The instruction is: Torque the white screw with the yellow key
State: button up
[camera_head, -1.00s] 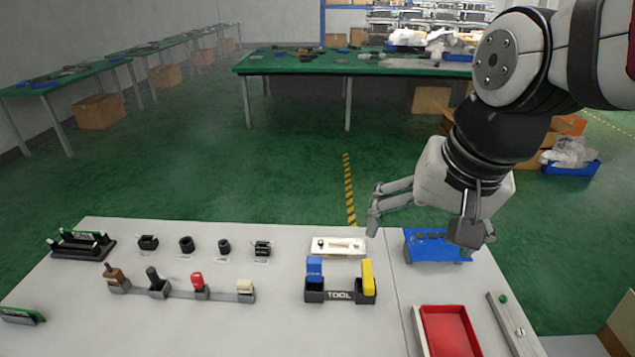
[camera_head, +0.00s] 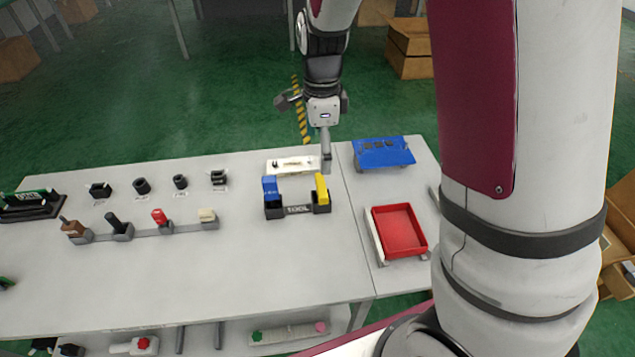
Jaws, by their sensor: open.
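The yellow key (camera_head: 321,187) stands upright in the right slot of the dark TOOL holder (camera_head: 298,210), beside a blue tool (camera_head: 270,187). Behind the holder lies a white plate (camera_head: 291,167) with small fittings; I cannot make out a white screw on it for sure. My gripper (camera_head: 305,134) is open and empty, its fingers spread apart. One finger points down near the plate's right end, behind the yellow key in the picture; the other sticks out to the left. I cannot tell its exact height above the table.
A red tray (camera_head: 399,232) and a blue stand (camera_head: 384,153) are on the right. A rack (camera_head: 165,228) with several handled tools and several black sockets (camera_head: 142,186) are on the left. The table front is clear. My arm hides the right side.

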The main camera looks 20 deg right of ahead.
aim_at(321, 185)
notch_tip(321, 185, down, 13)
jog(key=shift+d, duration=0.1)
dwell(0.5)
jog(key=c, duration=1.3)
